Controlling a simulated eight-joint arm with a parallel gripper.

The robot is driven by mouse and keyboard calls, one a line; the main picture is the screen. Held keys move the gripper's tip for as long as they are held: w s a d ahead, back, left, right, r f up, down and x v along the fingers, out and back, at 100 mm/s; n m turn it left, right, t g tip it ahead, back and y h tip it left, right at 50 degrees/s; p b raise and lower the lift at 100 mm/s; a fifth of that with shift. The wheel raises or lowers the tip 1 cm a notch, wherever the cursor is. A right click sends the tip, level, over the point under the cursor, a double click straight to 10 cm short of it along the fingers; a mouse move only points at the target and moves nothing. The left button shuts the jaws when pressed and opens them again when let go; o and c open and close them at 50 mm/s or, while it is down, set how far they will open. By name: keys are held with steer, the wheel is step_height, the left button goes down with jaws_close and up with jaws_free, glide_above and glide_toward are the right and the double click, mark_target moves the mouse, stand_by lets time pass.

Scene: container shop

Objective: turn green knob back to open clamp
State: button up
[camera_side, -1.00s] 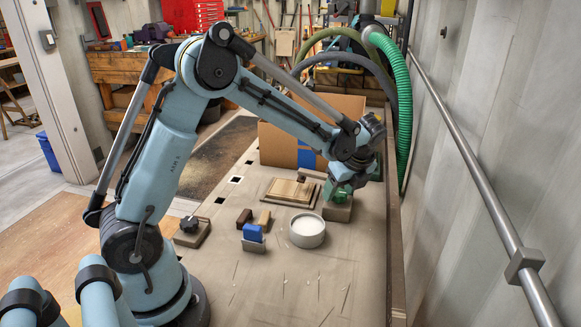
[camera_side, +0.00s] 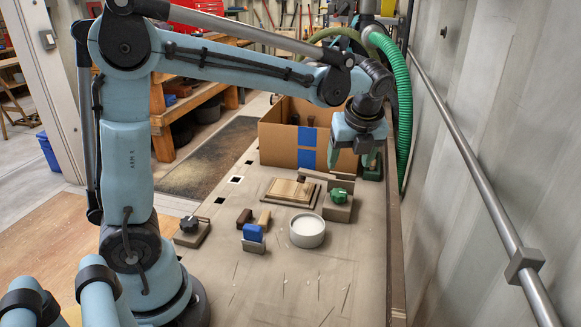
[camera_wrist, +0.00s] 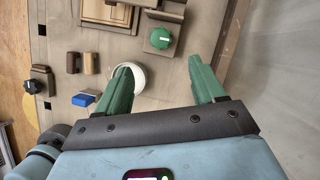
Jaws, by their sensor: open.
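The green knob (camera_side: 339,195) sits on top of a brown clamp block (camera_side: 338,211) at the right of the bench. It also shows in the wrist view (camera_wrist: 161,39), uncovered, with a pale mark on top. The clamp's bar (camera_side: 318,176) reaches left toward the wooden panel (camera_side: 290,192); whether it presses on the panel I cannot tell. My gripper (camera_side: 351,160) is open and empty, raised above the knob and apart from it. Its two green fingers (camera_wrist: 160,66) spread wide in the wrist view.
A white round dish (camera_side: 307,231) stands in front of the clamp. A blue-topped block (camera_side: 253,234), small brown blocks (camera_side: 264,218) and a second clamp with a black knob (camera_side: 189,225) lie to the left. A cardboard box (camera_side: 280,145) stands behind. The front bench is mostly clear.

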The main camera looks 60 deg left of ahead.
steer(key=s+d+f+n+t+h, duration=0.1)
steer(key=s+d+n+t+h, duration=0.1)
steer(key=s+n, duration=0.4)
steer(key=s+d+f+n+t+h, duration=0.1)
steer(key=s+n, duration=0.6)
steer(key=n, duration=0.9)
steer(key=shift+s+d+f+n+t+h, duration=0.2)
steer(key=shift+d+f+n+t+h, duration=0.25)
steer(key=shift+t, duration=0.75)
steer(key=shift+d+r, duration=0.15)
steer(key=shift+c, duration=1.3)
steer(key=shift+w+r, duration=0.2)
steer(key=shift+w, duration=0.05)
step_height(320, 180, up, 3)
steer(key=g, duration=0.7)
glide_above(338, 192)
step_height(338, 192, down, 12)
steer(key=shift+f, duration=0.1)
